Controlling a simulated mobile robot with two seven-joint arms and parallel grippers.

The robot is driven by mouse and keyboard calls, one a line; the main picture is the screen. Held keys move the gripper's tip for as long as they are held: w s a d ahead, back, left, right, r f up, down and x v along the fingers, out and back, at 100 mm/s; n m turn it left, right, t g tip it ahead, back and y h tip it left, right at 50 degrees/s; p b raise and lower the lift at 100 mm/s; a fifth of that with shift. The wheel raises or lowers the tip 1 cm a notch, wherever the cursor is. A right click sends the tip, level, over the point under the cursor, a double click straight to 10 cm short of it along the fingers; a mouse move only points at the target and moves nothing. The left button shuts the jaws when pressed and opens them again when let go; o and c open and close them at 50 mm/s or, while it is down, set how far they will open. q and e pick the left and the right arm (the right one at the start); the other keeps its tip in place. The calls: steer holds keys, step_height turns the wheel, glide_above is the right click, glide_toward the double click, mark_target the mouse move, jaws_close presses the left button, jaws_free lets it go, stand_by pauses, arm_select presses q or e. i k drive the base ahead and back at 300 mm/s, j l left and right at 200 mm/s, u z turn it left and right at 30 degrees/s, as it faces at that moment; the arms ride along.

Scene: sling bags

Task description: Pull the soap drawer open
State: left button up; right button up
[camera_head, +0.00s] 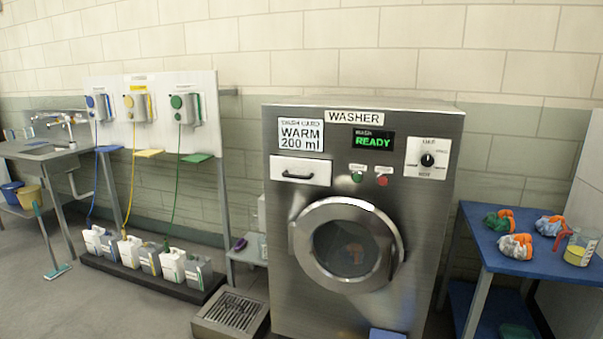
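The washer (278,236) is a steel front-loading machine in the middle of the view. Its soap drawer (300,171) is a white panel with a dark handle at the upper left of the front, under a card reading "WARM 200 ml". The drawer looks flush with the front, so it appears closed. The round door (300,243) below it is shut, with something orange dimly visible behind the glass. The display (373,141) reads "READY" in green. Neither of my grippers is in view.
A blue table (508,263) at right holds several bundled slings and a jug (580,247) of yellow liquid. A floor grate box (230,314) stands at the washer's lower left. Several jugs (172,266) sit on a low dark platform at left. Open floor lies at front left.

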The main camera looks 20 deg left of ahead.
mark_target(310, 171)
steer(key=i+j+u, duration=0.35)
steer(key=i+j, duration=0.15)
steer(key=i+j+u, duration=0.3)
steer(key=i, duration=0.35)
